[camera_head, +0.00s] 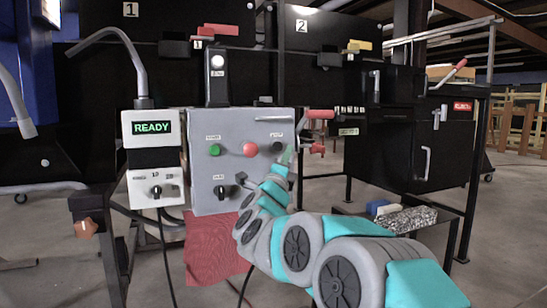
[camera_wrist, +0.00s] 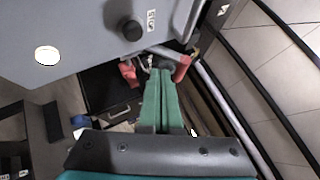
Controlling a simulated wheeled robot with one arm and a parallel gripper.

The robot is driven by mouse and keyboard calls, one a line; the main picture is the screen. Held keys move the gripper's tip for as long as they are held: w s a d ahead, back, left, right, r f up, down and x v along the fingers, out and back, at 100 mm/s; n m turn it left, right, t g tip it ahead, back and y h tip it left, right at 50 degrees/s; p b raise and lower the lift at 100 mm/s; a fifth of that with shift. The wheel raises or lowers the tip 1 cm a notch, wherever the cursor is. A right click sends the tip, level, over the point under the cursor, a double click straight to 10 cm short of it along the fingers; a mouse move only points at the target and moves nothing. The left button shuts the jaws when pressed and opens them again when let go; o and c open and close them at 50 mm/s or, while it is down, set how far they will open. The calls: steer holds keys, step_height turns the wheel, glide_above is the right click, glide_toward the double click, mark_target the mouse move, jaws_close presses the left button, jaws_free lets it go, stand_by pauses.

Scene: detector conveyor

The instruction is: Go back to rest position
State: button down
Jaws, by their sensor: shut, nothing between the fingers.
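My gripper (camera_head: 286,156) is in front of the right side of a grey control box in the head view. In the wrist view its green fingers (camera_wrist: 163,85) lie together and hold nothing. The control box (camera_head: 204,172) carries a green button (camera_head: 214,150), a red button (camera_head: 250,150) and black knobs. One black knob (camera_wrist: 132,29) shows near the fingers in the wrist view. Red-handled fittings (camera_head: 320,114) stick out at the box's right side, and they show beyond the fingertips in the wrist view (camera_wrist: 182,68). Whether the fingers touch anything is unclear.
A white unit (camera_head: 141,128) with a green READY display stands left of the box. A red cloth (camera_head: 208,262) hangs below. A black cabinet (camera_head: 400,150) with handles stands at right. A low tray (camera_head: 436,222) holds a blue item and a speckled block. Grey floor is open at lower right.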

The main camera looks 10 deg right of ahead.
steer(key=s+a+f+n+g+y+p, duration=0.3)
steer(key=s+a+f+n+y+p, duration=0.15)
steer(key=a+n+y, duration=0.55)
steer(key=s+f+n+g+y+p, duration=0.2)
steer(key=s+f+n+g+y, duration=0.1)
steer(key=s+f+n+g, duration=0.45)
steer(key=s+d+f+n+g+h+p, duration=0.1)
steer(key=s+d+f+n+g, duration=0.2)
steer(key=s, duration=1.1)
steer(key=s+d+f+n+g+h+p, duration=0.1)
steer(key=s+d+f+g, duration=0.4)
steer(key=s, duration=0.9)
steer(key=s+d+f+n+g+h+p, duration=0.2)
steer(key=s+d+f+n+g, duration=0.2)
steer(key=s, duration=1.1)
step_height(320, 180, down, 3)
steer(key=shift+d+f+n+p, duration=0.1)
steer(key=shift+d+n+p, duration=0.25)
steer(key=shift+d, duration=0.15)
steer(key=shift+w, duration=0.1)
